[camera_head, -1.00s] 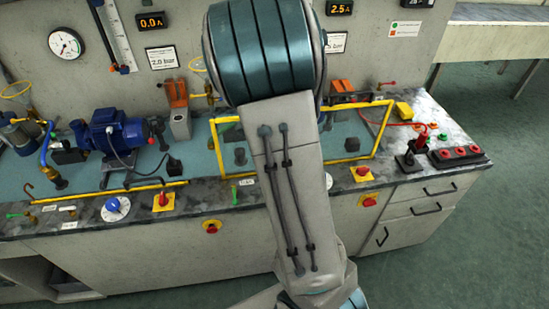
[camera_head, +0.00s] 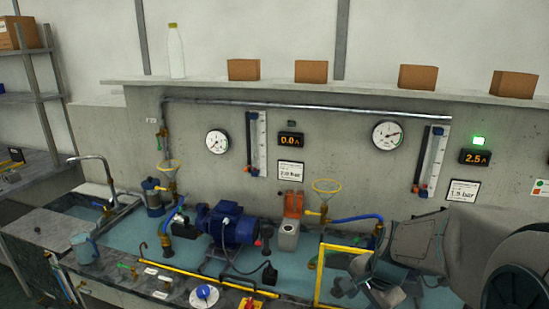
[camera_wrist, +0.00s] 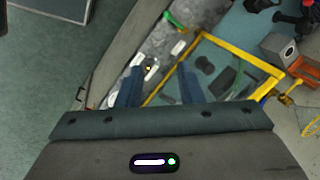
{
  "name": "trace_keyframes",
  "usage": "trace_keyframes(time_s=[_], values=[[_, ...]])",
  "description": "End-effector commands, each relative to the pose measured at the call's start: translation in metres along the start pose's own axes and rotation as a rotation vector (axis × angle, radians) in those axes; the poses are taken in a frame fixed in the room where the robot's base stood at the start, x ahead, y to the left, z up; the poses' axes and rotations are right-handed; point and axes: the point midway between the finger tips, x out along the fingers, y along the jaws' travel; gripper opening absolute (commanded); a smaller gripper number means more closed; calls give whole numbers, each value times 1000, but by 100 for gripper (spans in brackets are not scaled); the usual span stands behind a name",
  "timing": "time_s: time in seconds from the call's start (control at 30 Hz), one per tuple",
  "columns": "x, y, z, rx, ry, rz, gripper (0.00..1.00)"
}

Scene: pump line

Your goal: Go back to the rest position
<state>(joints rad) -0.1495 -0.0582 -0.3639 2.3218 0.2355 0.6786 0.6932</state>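My arm reaches in from the lower right of the head view. My gripper (camera_head: 370,292) is at its end, over the bench near the yellow frame (camera_head: 322,275). In the wrist view my gripper (camera_wrist: 162,82) shows two blue fingers standing apart with nothing held between them. Below them lie the bench's mottled front strip and the yellow frame (camera_wrist: 235,53). The gripper looks clear of the bench, but its exact height is hard to tell.
A blue pump (camera_head: 232,228), an orange-topped grey block (camera_head: 288,235) and a yellow funnel (camera_head: 326,186) stand on the bench. Brown boxes (camera_head: 311,71) and a bottle (camera_head: 176,50) stand on the shelf above.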

Motion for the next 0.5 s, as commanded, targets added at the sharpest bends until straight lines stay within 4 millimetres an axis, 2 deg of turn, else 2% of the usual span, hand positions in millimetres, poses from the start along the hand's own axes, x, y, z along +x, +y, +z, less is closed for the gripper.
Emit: trace_keyframes(time_s=[0.03, 0.2, 0.4, 0.5], values=[[-14, 2, 12, -101, 1, -17, 33], [-50, 19, 48, -476, 25, -30, 33], [-80, 44, 80, -865, 95, 5, 33], [-88, 54, 89, -994, 123, 32, 33]])
